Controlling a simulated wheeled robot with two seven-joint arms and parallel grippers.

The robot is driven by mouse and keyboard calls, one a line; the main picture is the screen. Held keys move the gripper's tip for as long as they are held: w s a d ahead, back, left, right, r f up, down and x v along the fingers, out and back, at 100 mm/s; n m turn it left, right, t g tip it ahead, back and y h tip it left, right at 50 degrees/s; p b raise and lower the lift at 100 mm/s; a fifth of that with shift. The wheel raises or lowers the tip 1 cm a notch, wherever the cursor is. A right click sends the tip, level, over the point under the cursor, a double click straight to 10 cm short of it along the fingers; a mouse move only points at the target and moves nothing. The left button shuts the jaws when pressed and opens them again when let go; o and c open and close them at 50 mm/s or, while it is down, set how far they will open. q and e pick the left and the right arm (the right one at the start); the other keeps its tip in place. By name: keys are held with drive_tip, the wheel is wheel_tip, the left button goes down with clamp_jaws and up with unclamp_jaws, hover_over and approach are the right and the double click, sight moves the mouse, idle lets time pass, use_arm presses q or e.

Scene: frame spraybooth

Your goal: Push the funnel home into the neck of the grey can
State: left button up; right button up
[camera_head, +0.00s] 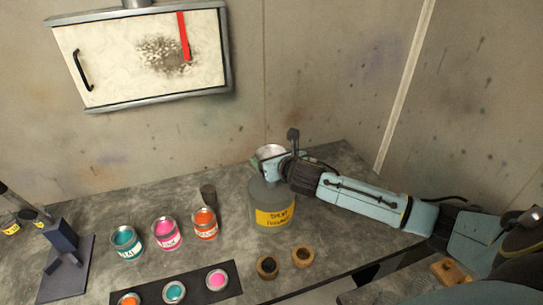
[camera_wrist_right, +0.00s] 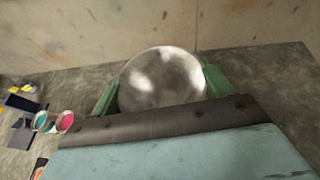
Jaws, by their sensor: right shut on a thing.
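The grey can (camera_head: 262,202) with a yellow label stands on the bench near the back wall. The funnel (camera_head: 270,153), a shiny metal bowl, is at the top of the can. My right gripper (camera_head: 272,161) is shut on the funnel, coming in from the right. In the right wrist view the funnel's round mouth (camera_wrist_right: 162,78) sits between the two green fingers. The funnel's lower end and the can's neck are hidden by the gripper and the funnel, so I cannot tell how deep it sits. My left gripper is not in view.
Open paint tins, teal (camera_head: 126,242), pink (camera_head: 166,233) and orange (camera_head: 205,223), stand left of the can. A dark strip (camera_head: 190,290) holds small tins. A cabinet (camera_head: 140,55) hangs above.

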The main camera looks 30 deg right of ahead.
drive_tip(key=shift+p, duration=0.35)
idle(0.5)
drive_tip(key=shift+f+b, duration=1.05)
drive_tip(key=shift+f, duration=0.9)
drive_tip(key=o, duration=1)
drive_tip(key=shift+c, duration=0.2)
drive_tip(key=v, duration=1.3)
drive_tip(key=shift+s+b, duration=0.25)
drive_tip(key=shift+b, duration=0.05)
drive_tip(key=shift+w+r, duration=0.1)
drive_tip(key=x, duration=1.3)
drive_tip(key=shift+w+p, duration=0.1)
drive_tip(key=shift+p, duration=0.25)
drive_tip(key=shift+r, duration=0.1)
